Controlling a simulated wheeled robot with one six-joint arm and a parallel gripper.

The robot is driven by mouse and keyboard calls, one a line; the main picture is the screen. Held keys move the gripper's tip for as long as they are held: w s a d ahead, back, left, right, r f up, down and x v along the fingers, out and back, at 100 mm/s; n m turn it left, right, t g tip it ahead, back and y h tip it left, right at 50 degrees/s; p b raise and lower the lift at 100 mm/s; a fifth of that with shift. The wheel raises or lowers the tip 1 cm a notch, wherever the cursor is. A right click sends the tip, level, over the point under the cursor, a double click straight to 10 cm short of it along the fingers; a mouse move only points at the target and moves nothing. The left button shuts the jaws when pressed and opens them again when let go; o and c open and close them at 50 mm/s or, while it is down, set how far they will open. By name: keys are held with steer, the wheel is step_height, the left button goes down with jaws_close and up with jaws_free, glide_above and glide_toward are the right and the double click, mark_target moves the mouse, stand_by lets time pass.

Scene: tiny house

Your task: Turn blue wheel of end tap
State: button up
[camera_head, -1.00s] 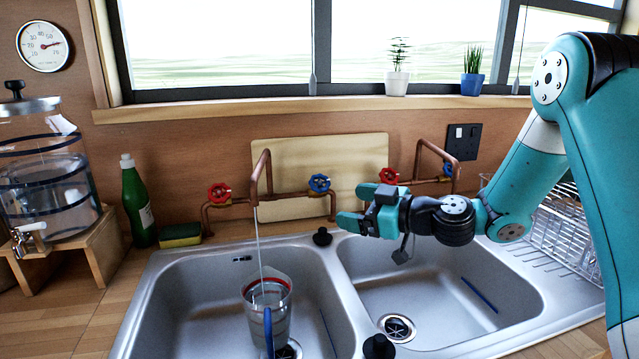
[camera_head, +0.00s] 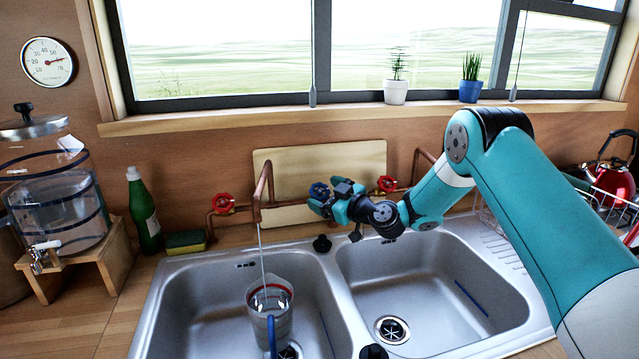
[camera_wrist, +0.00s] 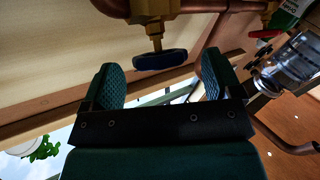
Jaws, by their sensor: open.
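The blue wheel (camera_head: 319,191) sits on the right side of the left copper tap (camera_head: 263,190), over the left sink basin. In the wrist view the blue wheel (camera_wrist: 160,60) is on a brass stem, between and just ahead of the two finger tips. My gripper (camera_head: 326,205) is open at the blue wheel; in the wrist view its fingers (camera_wrist: 164,82) stand apart on either side of it with visible gaps. A thin stream of water runs from the tap into a clear jug (camera_head: 270,312) in the left basin.
A red wheel (camera_head: 223,203) is on the same tap's left side. A second tap's red wheel (camera_head: 387,184) is right of my gripper. A wooden board (camera_head: 350,155) leans behind the taps. A green bottle (camera_head: 143,210) and sponge (camera_head: 186,242) stand left.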

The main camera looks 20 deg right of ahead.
steer(key=shift+x, duration=1.3)
steer(key=c, duration=0.9)
steer(key=shift+a+f+m+t+h+b, duration=0.1)
steer(key=shift+f+m+t+h+b, duration=0.2)
steer(key=shift+m+b, duration=0.3)
steer(key=shift+r+m+t+h+b, duration=0.25)
steer(key=shift+m+t+h+b, duration=0.3)
steer(key=shift+m+h, duration=0.25)
steer(key=o, duration=0.9)
